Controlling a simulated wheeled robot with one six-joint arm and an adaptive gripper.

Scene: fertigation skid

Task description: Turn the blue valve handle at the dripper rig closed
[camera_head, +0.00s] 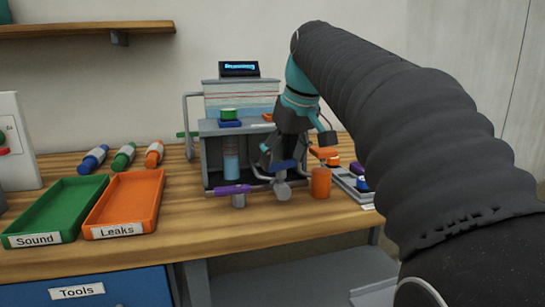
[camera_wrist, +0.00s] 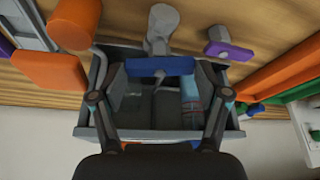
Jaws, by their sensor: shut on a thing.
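The dripper rig (camera_head: 212,128) is a grey frame on the wooden bench, with valves along its front. The blue valve handle (camera_head: 284,165) is at its front, above a rounded grey valve body (camera_head: 282,190). In the wrist view the blue handle (camera_wrist: 160,65) lies sideways across the picture, crosswise to the grey body (camera_wrist: 162,28). My gripper (camera_wrist: 161,74) is shut on the blue handle, a finger at each end. In the head view my gripper (camera_head: 283,150) comes down from above and partly hides the handle.
Green (camera_head: 45,212) and orange trays (camera_head: 125,203) lie left. A grey tray (camera_head: 352,186) stands right. The front bench strip is clear.

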